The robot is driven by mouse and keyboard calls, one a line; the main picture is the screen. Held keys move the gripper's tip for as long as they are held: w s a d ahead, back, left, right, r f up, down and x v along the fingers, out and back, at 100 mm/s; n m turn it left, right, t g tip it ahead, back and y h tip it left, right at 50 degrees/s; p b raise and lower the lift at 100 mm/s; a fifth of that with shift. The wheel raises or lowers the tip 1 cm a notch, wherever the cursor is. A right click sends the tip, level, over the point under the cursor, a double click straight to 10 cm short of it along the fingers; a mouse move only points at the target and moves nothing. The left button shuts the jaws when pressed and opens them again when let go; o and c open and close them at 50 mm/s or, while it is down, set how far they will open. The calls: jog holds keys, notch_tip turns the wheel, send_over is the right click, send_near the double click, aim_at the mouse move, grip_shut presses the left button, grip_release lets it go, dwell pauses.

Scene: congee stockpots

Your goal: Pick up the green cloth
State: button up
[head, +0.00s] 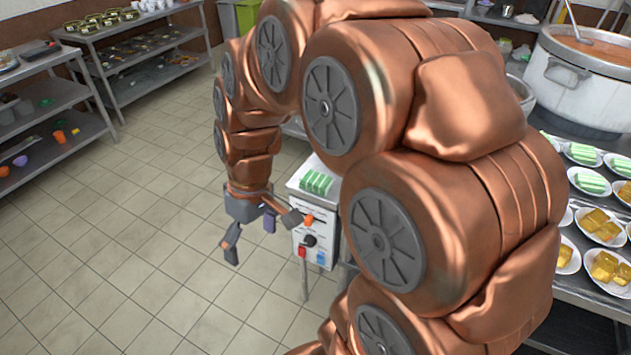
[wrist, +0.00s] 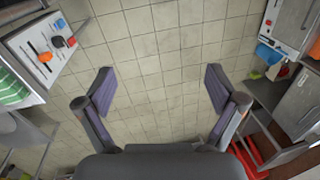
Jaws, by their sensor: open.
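A green-and-white striped item (head: 316,182), which looks like a folded green cloth, lies on top of a white control box in the head view. A green striped patch (wrist: 12,86) shows at the left edge of the wrist view, cut off by the frame. My gripper (head: 262,234) is open and empty, pointing down, to the left of the control box and apart from the striped item. In the wrist view, the two fingers of my gripper (wrist: 160,92) are spread wide with only floor tiles between them.
The control box (head: 312,238) has coloured knobs on its front. A counter on the right bears plates of green-striped and yellow cakes (head: 606,266) and a large stockpot (head: 580,85). Metal shelves (head: 150,60) stand at the back left. Tiled floor (head: 120,235) is clear on the left.

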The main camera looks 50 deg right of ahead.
jog(key=w+d+f+t, duration=0.1)
jog(key=w+d, duration=0.6)
jog(key=w, duration=0.1)
jog(key=n+t+p, duration=0.1)
jog(key=n+t, duration=0.1)
jog(key=t, duration=0.2)
send_near(317, 179)
jog(key=shift+w+a+f, duration=0.3)
jog(key=shift+w+f, duration=0.55)
jog(key=shift+f, duration=0.15)
jog(key=shift+d+p+x, duration=0.2)
jog(key=shift+p+x, duration=1.5)
jog(key=shift+x, duration=2)
jog(key=shift+s+f, duration=0.2)
jog(key=shift+f, duration=0.05)
jog(key=shift+f+b, duration=0.25)
jog(key=shift+b, duration=0.55)
jog(key=shift+c, duration=0.4)
jog(key=c, duration=1.1)
